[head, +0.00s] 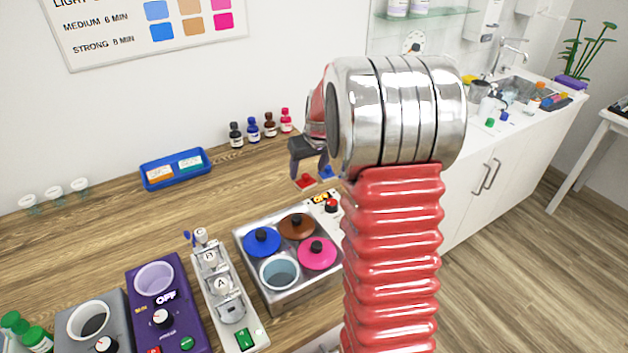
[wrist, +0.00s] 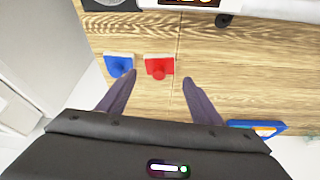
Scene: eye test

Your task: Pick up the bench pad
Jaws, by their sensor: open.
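My gripper (wrist: 159,77) is open and empty. In the wrist view the red pad appears between and just beyond the fingertips, and the blue pad beside the left fingertip. In the head view my gripper (head: 309,174) points down over the bench; its height above the pads is hard to tell.
A metal bath (head: 240,240) with coloured lids stands in front of the pads. Bare wood lies between the tray and the pads.

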